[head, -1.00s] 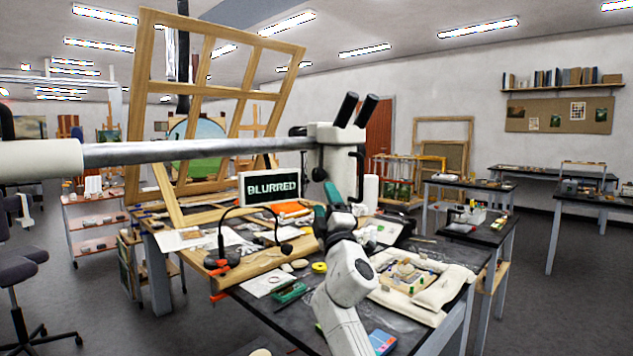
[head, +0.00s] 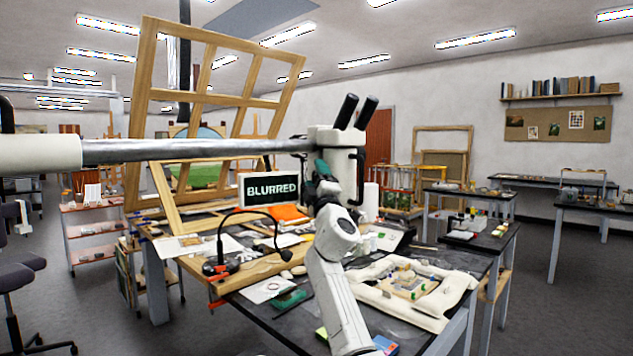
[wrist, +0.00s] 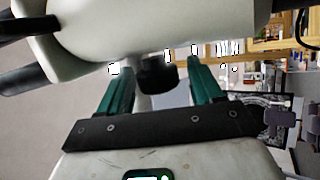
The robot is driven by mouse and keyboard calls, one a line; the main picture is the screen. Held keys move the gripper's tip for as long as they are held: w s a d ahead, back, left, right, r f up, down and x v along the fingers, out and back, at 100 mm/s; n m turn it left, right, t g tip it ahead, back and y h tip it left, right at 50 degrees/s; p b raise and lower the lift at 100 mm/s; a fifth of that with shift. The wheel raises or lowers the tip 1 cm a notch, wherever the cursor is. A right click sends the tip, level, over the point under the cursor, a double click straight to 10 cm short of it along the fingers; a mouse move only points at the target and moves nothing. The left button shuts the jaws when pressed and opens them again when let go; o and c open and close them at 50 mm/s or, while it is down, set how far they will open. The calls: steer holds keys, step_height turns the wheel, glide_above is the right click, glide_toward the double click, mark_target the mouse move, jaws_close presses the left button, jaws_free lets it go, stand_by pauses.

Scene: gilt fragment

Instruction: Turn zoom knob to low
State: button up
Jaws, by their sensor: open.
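The white microscope head (head: 337,140) with two black eyepieces hangs on a metal boom above the bench. A black knob (wrist: 157,74) shows under the white housing in the wrist view. I take it for the zoom knob; its setting cannot be read. My gripper (wrist: 161,64) is open, with one green finger on each side of the knob and a visible gap to both. I cannot tell how deep the knob sits between them. A small screen (head: 270,189) reads "BLURRED".
The bench (head: 300,318) below carries a padded cushion frame (head: 432,318) around a gilt fragment (head: 405,283), a black gooseneck lamp (head: 222,240) and papers. A large wooden stretcher frame (head: 137,110) stands behind on the left. The horizontal boom (head: 190,150) crosses left of the head.

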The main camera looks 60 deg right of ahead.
steer(key=c, duration=0.9)
steer(key=shift+d+r+p, duration=0.1)
steer(key=shift+p, duration=0.9)
